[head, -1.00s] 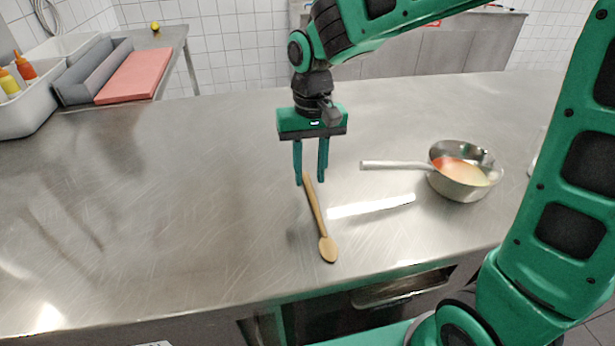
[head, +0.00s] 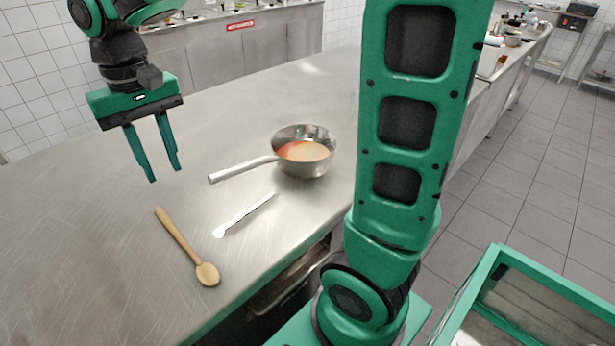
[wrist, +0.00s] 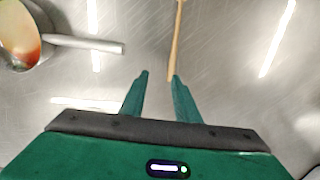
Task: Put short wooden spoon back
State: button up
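The short wooden spoon (head: 182,240) lies flat on the steel counter, its bowl toward the front edge and its handle pointing away. In the wrist view its handle (wrist: 177,40) runs up from near the right fingertip. My gripper (head: 165,174) is open and empty, just above and beyond the handle end in the head view. The two fingers (wrist: 158,77) stand apart with bare steel between them. In the wrist view the spoon's bowl is out of frame.
A saucepan (head: 323,164) with reddish-orange contents stands on the counter (head: 90,250) to the right of the spoon, its handle pointing left. Bright reflections streak the steel. A green-framed box (head: 490,265) is at lower right. Tiled floor (head: 545,150) is clear on the right.

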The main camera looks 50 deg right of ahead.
jog(key=s+d+f+m, duration=0.15)
jog(key=s+d, duration=0.25)
jog(key=d, duration=0.4)
jog(key=s+d+f+m, duration=0.1)
jog(key=s+d+m, duration=0.15)
jog(key=d, duration=0.55)
jog(key=s+d+f, duration=0.1)
jog(key=s+d, duration=0.2)
jog(key=s, duration=0.2)
jog(key=s+d+f+m, duration=0.1)
jog(key=s+d+f, duration=0.1)
jog(key=s, duration=0.3)
jog(key=s+d+f+m, duration=0.1)
jog(key=s+d+f, duration=0.1)
jog(key=s+d, duration=0.2)
jog(key=shift+s+d+f, duration=0.2)
jog(key=shift+s+f, duration=0.05)
jog(key=shift+s, duration=0.35)
